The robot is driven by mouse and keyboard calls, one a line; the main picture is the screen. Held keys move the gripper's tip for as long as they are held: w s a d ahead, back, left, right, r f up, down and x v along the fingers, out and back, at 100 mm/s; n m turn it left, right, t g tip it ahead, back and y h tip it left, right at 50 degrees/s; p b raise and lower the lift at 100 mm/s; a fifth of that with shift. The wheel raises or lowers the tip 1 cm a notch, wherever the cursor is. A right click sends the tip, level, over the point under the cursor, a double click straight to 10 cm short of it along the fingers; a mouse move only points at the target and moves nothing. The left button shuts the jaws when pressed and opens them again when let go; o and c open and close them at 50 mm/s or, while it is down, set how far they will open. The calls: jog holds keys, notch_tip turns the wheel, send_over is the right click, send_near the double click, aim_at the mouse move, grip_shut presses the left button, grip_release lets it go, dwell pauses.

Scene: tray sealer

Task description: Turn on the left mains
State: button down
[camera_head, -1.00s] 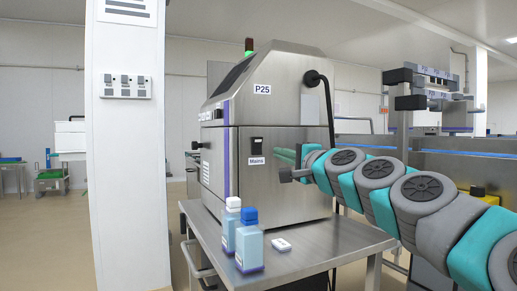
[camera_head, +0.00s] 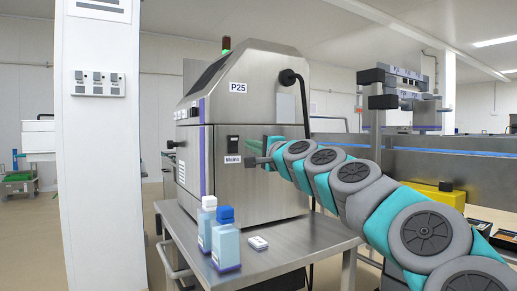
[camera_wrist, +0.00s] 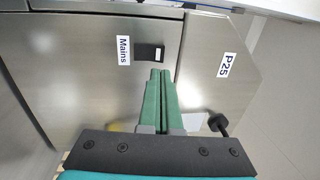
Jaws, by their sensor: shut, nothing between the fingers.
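The Mains switch (camera_head: 233,144) is a small dark rocker on the steel front of the machine marked P25, above a "Mains" label (camera_head: 233,160). In the wrist view the switch (camera_wrist: 149,53) is dark with a pale patch at its right end, the end towards the P25 label. I cannot tell whether it is on or off. My gripper (camera_head: 250,145) is just right of the switch in the head view. In the wrist view its green fingers (camera_wrist: 160,73) are together and empty, with tips just below the switch. I cannot tell whether they touch the panel.
The machine (camera_head: 260,185) stands on a steel table (camera_head: 300,252). A white pillar (camera_head: 100,180) with a switch panel (camera_head: 97,83) is at left. A black hose (camera_head: 302,95) runs down the machine's right side.

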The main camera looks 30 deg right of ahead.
aim_at(234, 137)
jog(key=w, duration=0.5)
jog(key=w+r, duration=0.1)
jog(key=w, duration=0.1)
jog(key=shift+w+a, duration=0.15)
jog(key=shift+w, duration=0.15)
jog(key=shift+r, duration=0.1)
jog(key=shift+w+r+p, duration=0.15)
jog(key=shift+r+p, duration=0.2)
jog(key=shift+p, duration=0.5)
jog(key=shift+w+p, duration=0.1)
jog(key=shift+p, duration=0.3)
jog(key=shift+f+b, duration=0.25)
jog(key=shift+b, duration=0.1)
jog(key=shift+s+r, duration=0.1)
jog(key=shift+s, duration=0.25)
jog(key=s+r+p, duration=0.1)
jog(key=s, duration=1.2)
jog(key=shift+d+r, duration=0.2)
jog(key=shift+r, duration=0.2)
jog(key=shift+s, duration=0.1)
